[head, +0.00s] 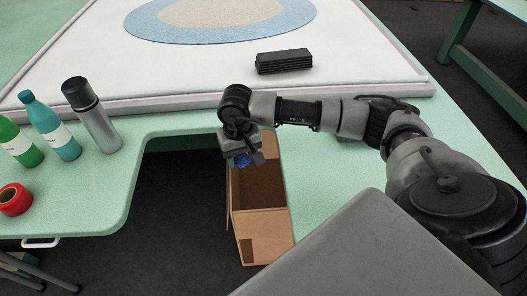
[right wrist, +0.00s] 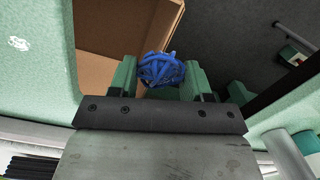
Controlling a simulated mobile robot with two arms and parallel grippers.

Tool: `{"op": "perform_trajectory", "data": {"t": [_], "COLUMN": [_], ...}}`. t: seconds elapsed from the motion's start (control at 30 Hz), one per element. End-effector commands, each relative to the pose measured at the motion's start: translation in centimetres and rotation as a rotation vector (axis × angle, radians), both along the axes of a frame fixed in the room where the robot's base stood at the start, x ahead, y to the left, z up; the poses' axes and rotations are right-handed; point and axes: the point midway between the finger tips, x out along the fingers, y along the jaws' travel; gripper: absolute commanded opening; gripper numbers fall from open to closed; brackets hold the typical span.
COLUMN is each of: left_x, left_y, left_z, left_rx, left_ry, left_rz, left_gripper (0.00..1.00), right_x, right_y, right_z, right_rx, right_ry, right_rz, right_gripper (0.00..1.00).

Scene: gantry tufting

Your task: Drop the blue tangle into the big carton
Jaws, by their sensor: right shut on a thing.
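The blue tangle (right wrist: 162,70) is a ball of blue strands between the fingers of my right gripper (right wrist: 158,80). In the head view the tangle (head: 242,160) shows just below my right gripper (head: 245,158), which is shut on it. The big carton (head: 263,224) is an open brown box below the table edge. My right gripper is above the carton's far left part in the head view. In the right wrist view the carton (right wrist: 100,25) lies beyond and left of the tangle. My left gripper is not in view.
The green table (head: 75,205) has a cut-out above the dark floor. A steel flask (head: 92,115), a teal bottle (head: 52,127), a green bottle (head: 18,142) and a red tape roll (head: 14,200) stand at left. Black slabs (head: 284,61) lie on the white tufting cloth (head: 185,65).

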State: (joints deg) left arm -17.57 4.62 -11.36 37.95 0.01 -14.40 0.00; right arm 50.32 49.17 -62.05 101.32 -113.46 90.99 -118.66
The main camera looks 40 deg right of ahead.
Motion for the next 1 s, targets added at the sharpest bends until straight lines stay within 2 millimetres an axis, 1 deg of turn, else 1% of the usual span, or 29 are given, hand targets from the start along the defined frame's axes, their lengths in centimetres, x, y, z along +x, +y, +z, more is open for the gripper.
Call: {"op": "perform_trajectory", "data": {"t": [0.03, 0.1, 0.2, 0.23, 0.3, 0.4, 0.57, 0.77, 1.0], "left_x": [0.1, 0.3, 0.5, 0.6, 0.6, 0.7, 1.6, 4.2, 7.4], "left_y": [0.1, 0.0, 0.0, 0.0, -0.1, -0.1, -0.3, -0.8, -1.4], "left_z": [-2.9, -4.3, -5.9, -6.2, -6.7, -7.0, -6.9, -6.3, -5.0], "left_rx": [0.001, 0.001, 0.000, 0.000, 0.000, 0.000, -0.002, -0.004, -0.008], "left_ry": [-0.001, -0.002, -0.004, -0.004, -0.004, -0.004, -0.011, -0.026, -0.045], "left_rz": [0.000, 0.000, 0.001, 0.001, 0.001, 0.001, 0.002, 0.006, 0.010], "left_gripper": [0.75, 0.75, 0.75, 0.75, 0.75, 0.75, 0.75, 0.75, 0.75], "right_x": [1.3, 2.6, 4.0, 4.3, 4.9, 5.3, 5.4, 5.3, 5.3], "right_y": [-1.3, -3.0, -5.0, -5.6, -6.5, -7.3, -7.5, -7.4, -7.4], "right_z": [-3.7, -6.2, -8.8, -9.4, -10.4, -11.1, -11.7, -13.2, -15.1], "right_rx": [-0.003, -0.006, -0.011, -0.013, -0.016, -0.019, -0.020, -0.019, -0.020], "right_ry": [0.000, -0.003, -0.009, -0.010, -0.013, -0.016, -0.016, -0.016, -0.016], "right_rz": [-0.043, -0.090, -0.143, -0.155, -0.177, -0.195, -0.200, -0.199, -0.199], "right_gripper": [0.27, 0.27, 0.27, 0.27, 0.27, 0.27, 0.27, 0.27, 0.27]}}
